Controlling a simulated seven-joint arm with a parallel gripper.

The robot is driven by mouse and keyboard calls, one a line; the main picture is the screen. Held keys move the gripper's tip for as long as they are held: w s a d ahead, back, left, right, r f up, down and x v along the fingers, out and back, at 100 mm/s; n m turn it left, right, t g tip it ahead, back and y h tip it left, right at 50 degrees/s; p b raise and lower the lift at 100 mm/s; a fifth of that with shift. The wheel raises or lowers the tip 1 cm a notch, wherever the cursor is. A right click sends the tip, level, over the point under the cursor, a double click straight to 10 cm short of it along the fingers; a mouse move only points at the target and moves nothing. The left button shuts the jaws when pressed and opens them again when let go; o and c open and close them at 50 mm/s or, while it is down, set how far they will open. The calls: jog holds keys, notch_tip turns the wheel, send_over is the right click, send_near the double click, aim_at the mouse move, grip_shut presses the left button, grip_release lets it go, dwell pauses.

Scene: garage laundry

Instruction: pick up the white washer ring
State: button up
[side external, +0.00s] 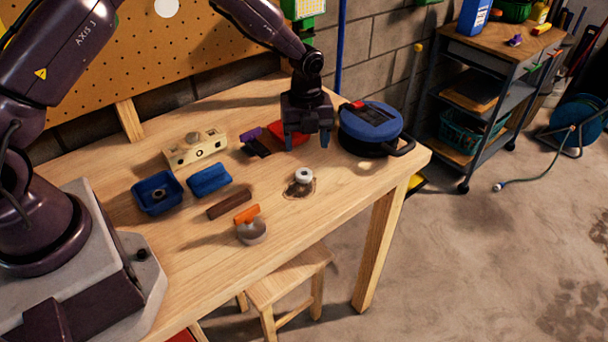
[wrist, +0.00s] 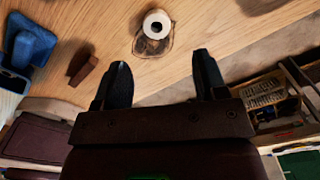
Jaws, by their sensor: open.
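The white washer ring (side external: 304,175) lies on a dark-edged wooden slice (side external: 299,189) on the workbench. In the wrist view the ring (wrist: 156,24) shows at the top, with its round hole facing me, on the wooden slice (wrist: 153,47). My gripper (side external: 307,138) is above the bench, behind the ring in the side view. In the wrist view its two fingers (wrist: 160,75) are spread with nothing between them. The ring is beyond the fingertips, apart from them.
Near the ring are a brown block (side external: 229,204), an orange-topped grey round object (side external: 251,228) and a blue brush-like block (side external: 209,179). A blue tray (side external: 157,193) stands left. A blue-lidded round device (side external: 371,127) stands right of my gripper. Bench right of the ring is clear.

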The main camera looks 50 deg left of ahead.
aim_at(304, 169)
jog(key=f, duration=0.8)
jog(key=shift+s+a+f, duration=0.15)
jog(key=shift+s+f, duration=0.05)
jog(key=shift+f, duration=0.05)
jog(key=c, duration=1)
